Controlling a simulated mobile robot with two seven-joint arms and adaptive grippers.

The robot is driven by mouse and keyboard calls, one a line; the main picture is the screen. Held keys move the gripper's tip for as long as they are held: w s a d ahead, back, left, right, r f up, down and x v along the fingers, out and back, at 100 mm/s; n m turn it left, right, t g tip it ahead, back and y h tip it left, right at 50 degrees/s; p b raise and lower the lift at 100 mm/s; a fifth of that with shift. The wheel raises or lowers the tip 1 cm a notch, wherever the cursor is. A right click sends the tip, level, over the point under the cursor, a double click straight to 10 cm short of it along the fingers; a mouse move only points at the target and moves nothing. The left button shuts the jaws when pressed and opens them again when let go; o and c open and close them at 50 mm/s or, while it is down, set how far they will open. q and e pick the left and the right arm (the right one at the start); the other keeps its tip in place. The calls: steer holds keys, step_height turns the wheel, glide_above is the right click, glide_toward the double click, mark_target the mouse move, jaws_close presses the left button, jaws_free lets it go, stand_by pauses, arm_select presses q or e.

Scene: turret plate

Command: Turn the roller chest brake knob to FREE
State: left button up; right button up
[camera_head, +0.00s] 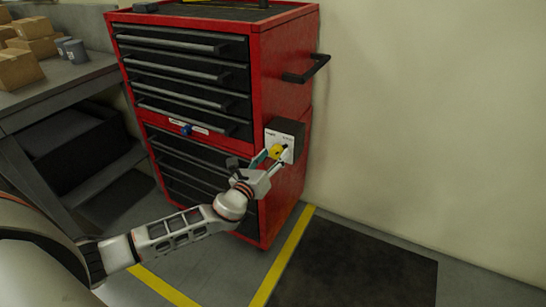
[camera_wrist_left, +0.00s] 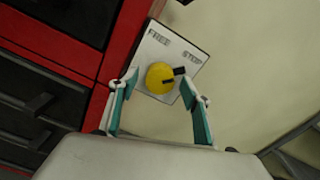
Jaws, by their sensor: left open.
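The red roller chest (camera_head: 286,75) stands against the wall with dark drawers. A pale plate (camera_wrist_left: 146,52) on its side reads FREE (camera_wrist_left: 158,37) and STOP (camera_wrist_left: 192,57). The yellow brake knob (camera_wrist_left: 157,74) sits on this plate; its black pointer (camera_wrist_left: 179,71) points to the upper right, toward the STOP side. My left gripper (camera_wrist_left: 160,86) is open, with one teal-padded finger on each side of the knob. I cannot tell whether either finger touches it. My right gripper is not in view.
A black side handle (camera_head: 306,69) juts out above the plate. A grey workbench (camera_head: 62,88) with boxes stands left.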

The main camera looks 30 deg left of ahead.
arm_select(q)
steer(key=c, duration=1.1)
